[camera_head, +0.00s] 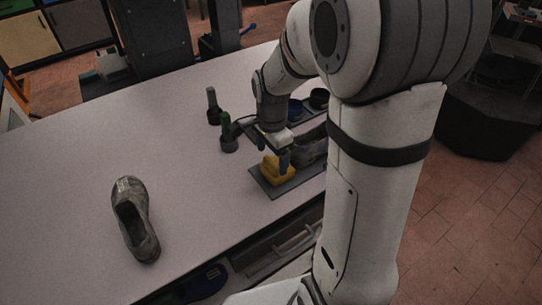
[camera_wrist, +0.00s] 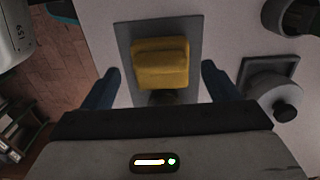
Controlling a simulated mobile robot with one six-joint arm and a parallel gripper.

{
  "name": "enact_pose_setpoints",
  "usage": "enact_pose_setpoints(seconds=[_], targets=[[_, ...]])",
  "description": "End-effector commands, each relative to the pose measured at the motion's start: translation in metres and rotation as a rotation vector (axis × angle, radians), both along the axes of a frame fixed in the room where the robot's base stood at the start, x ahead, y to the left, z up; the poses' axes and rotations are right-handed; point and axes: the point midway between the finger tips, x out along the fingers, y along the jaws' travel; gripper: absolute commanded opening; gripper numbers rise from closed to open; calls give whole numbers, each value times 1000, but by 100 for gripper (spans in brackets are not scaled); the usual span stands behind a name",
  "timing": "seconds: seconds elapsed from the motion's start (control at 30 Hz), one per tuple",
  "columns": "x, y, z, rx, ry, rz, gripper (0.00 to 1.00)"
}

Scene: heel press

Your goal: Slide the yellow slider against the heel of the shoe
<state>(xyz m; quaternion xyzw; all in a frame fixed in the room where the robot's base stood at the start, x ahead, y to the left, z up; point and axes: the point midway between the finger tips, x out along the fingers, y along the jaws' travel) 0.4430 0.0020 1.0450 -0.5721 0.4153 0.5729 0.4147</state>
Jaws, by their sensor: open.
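The yellow slider (camera_head: 274,171) is a block on a flat dark plate (camera_head: 262,184) near the table's front edge. In the wrist view the slider (camera_wrist: 162,62) lies in the middle of the grey plate (camera_wrist: 123,40). A dark grey shoe (camera_head: 309,150) lies just right of the slider in the head view, partly hidden behind my arm. I cannot tell the gap between them. My gripper (camera_head: 282,160) is open and points down at the slider. In the wrist view its blue fingers stand left and right of the slider, with gaps on both sides.
Another grey shoe (camera_head: 135,220) lies alone at the left of the white table (camera_head: 70,180). The left table area is mostly clear.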

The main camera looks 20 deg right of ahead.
Motion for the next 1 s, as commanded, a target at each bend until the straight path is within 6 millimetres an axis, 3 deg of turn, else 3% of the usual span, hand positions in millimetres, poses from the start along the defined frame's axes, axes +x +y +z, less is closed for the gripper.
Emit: enact_pose_setpoints(seconds=[0.2,0.47,1.0], targets=[[0,0,-18,0,1,0,82],[0,-1,-20,0,-1,0,82],[0,-1,-20,0,-1,-1,38]])
